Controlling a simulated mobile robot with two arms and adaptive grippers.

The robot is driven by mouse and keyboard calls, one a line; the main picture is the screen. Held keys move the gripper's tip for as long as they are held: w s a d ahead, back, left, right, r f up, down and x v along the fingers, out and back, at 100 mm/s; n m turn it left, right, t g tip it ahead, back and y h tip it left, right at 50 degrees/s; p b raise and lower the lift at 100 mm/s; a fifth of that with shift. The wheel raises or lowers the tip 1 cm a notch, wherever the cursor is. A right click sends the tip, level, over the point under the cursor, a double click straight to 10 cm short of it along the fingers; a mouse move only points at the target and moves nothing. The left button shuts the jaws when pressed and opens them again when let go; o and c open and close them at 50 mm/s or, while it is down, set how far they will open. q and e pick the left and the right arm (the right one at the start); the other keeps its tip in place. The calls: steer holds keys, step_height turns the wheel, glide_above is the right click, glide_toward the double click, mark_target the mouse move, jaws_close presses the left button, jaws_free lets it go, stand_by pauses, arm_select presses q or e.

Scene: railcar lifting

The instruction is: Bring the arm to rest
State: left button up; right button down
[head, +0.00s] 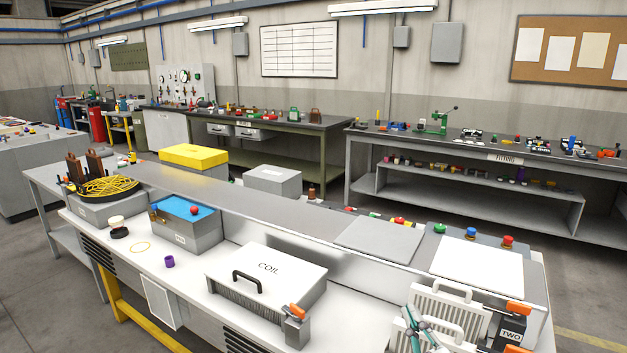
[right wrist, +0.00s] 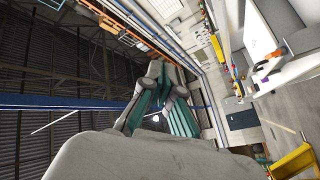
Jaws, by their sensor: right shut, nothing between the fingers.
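My right gripper (head: 418,326) shows at the bottom edge of the head view, right of the middle. Its teal and grey fingers are shut with nothing between them. It appears in front of a white ribbed unit (head: 448,305) on the bench; I cannot tell whether it touches it. In the right wrist view the same gripper (right wrist: 158,75) is shut and empty, seen against the ceiling and a wall. My left gripper is in neither view.
The near bench carries a COIL box (head: 268,268) with a black handle, a blue-topped box (head: 186,222), a purple ring (head: 169,261) and a box marked TWO (head: 511,333). A grey raised shelf (head: 270,206) runs behind them. A FITTING bench (head: 485,157) stands further back.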

steer(key=s+d+f+m+g+h, duration=0.25)
steer(key=s+f+g, duration=0.2)
steer(key=f, duration=0.35)
steer(key=s+d+f+m+g+h, duration=0.2)
steer(key=s+d+f+m+g, duration=0.15)
steer(key=s+f, duration=0.35)
steer(key=s+a+f+m+g+y, duration=0.1)
steer(key=s+a+f+g, duration=0.1)
steer(key=s+f+g, duration=0.45)
steer(key=s+a+f+m+g+y, duration=0.1)
steer(key=s+f+g, duration=0.15)
steer(key=s, duration=0.75)
step_height(320, 180, down, 28)
steer(key=s, duration=0.2)
steer(key=s+d+f+g, duration=0.2)
steer(key=s+d+f, duration=0.1)
steer(key=s+f, duration=1.1)
steer(key=shift+s+f+n, duration=0.35)
steer(key=shift+s+n, duration=0.05)
steer(key=shift+s, duration=0.65)
